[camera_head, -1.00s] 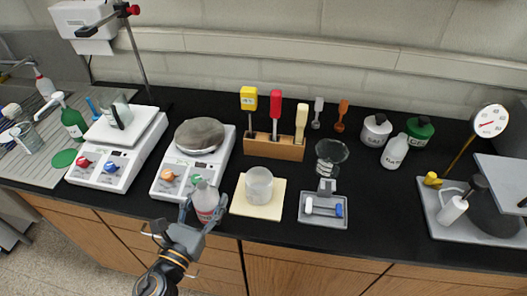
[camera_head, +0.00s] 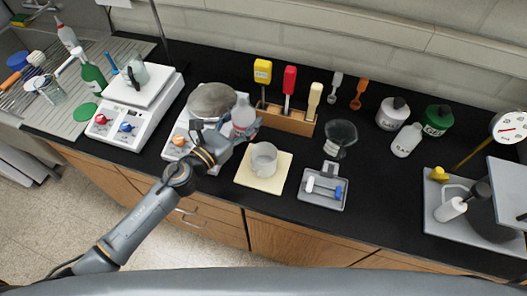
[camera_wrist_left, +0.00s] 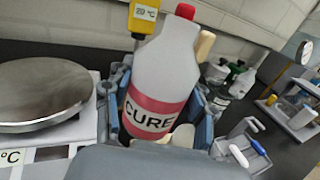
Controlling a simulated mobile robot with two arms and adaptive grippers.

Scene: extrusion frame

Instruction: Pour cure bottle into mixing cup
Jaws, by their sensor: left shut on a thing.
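The cure bottle (camera_wrist_left: 164,80) is white with a red cap and a red band reading CURE in the left wrist view. In the head view the bottle (camera_head: 243,116) is lifted, close to the back left of the mixing cup. My left gripper (camera_head: 243,130) is shut on the bottle; its fingers (camera_wrist_left: 164,118) flank it in the wrist view. The bottle looks roughly upright. The mixing cup (camera_head: 263,160), clear and round, stands on a cream square pad (camera_head: 262,183). The cup is mostly hidden behind the bottle and gripper in the wrist view. My right gripper is not in view.
Two hotplate units stand to the left; the nearer has a round grey plate (camera_head: 212,101). A wooden rack (camera_head: 289,119) with upright handles stands behind the cup. A grey tray (camera_head: 322,190) is right of the pad. Bare black counter lies farther right (camera_head: 385,195).

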